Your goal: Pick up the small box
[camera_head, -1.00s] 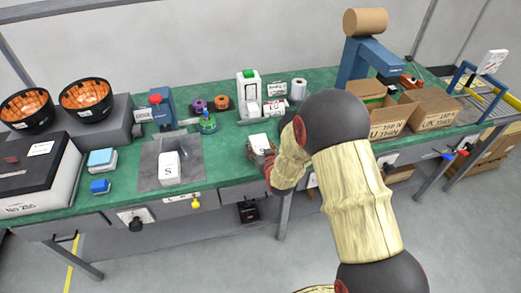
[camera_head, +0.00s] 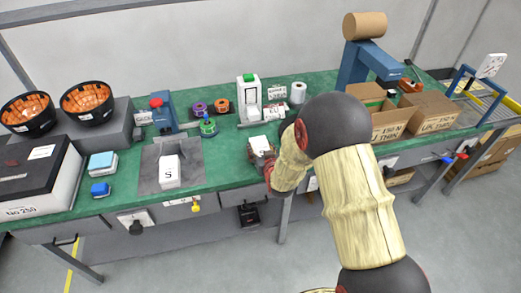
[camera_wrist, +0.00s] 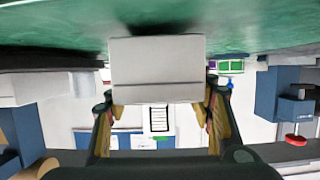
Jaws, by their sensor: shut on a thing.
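My gripper (camera_head: 262,156) is low over the middle of the green bench, near its front edge. It is shut on a small white box (camera_head: 259,142), whose pale top shows in the head view. In the wrist view the box (camera_wrist: 157,69) sits between the two fingertips (camera_wrist: 160,105), its plain light-grey face filling the middle. The green bench surface (camera_wrist: 60,35) lies close by it there; I cannot tell whether the box touches it. A second white box marked S (camera_head: 169,171) stands upright on a grey plate to the left.
A white dispenser (camera_head: 248,98) and a paper roll (camera_head: 298,92) stand behind my gripper. Open cardboard boxes (camera_head: 400,122) are to the right, beside a blue press (camera_head: 362,68).

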